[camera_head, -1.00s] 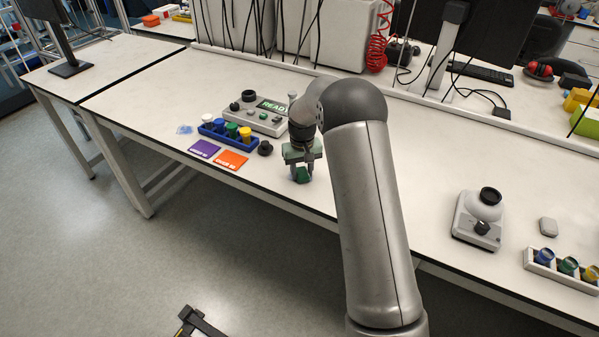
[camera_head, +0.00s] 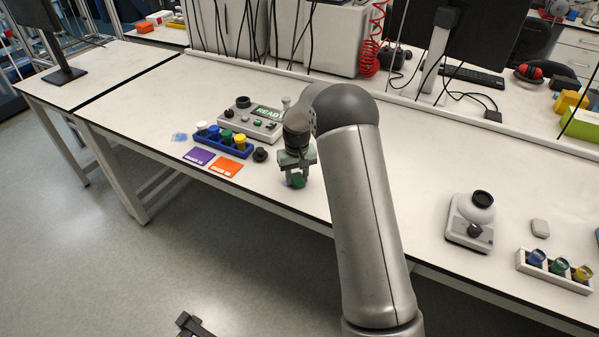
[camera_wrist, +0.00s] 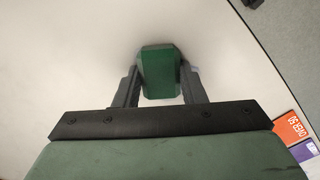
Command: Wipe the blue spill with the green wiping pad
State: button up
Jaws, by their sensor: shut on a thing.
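My gripper (camera_head: 296,178) is shut on the green wiping pad (camera_head: 298,181). In the wrist view the pad (camera_wrist: 160,72) sits between the two fingers (camera_wrist: 160,88), over the white table. I cannot tell whether the pad touches the tabletop. The blue spill (camera_head: 179,136) is a small pale blue patch on the table, left of the vial rack. My gripper is well to the right of it. The spill is not in the wrist view.
Between gripper and spill lie an orange card (camera_head: 226,166), a purple card (camera_head: 199,157), a black knob (camera_head: 260,155) and a blue rack (camera_head: 222,145) with several capped vials. A grey device reading READY (camera_head: 252,123) stands behind. Table right of my arm holds a microscope-like device (camera_head: 470,222).

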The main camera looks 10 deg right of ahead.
aim_at(289, 189)
jog(key=shift+s+a, duration=1.05)
jog(key=shift+s, duration=0.2)
jog(key=shift+a, duration=0.15)
jog(key=shift+w+d, duration=0.45)
jog(key=shift+w, duration=0.4)
jog(key=shift+w+d, duration=0.45)
jog(key=shift+w, duration=0.4)
jog(key=shift+w+d+p, duration=0.3)
jog(key=shift+w+d, duration=1)
jog(key=shift+w, duration=0.1)
jog(key=shift+w+d+f+b, duration=0.1)
jog(key=shift+f+b, duration=0.15)
jog(key=shift+b, duration=0.2)
jog(key=shift+s+a+r, duration=0.15)
jog(key=shift+s+a, duration=0.45)
jog(key=shift+s, duration=0.1)
jog(key=shift+s+a+b, duration=0.85)
jog(key=shift+s+a, duration=1.15)
jog(key=shift+s, duration=0.25)
notch_tip(289, 189, up, 8)
jog(key=p, duration=0.4)
jog(key=shift+r, duration=0.15)
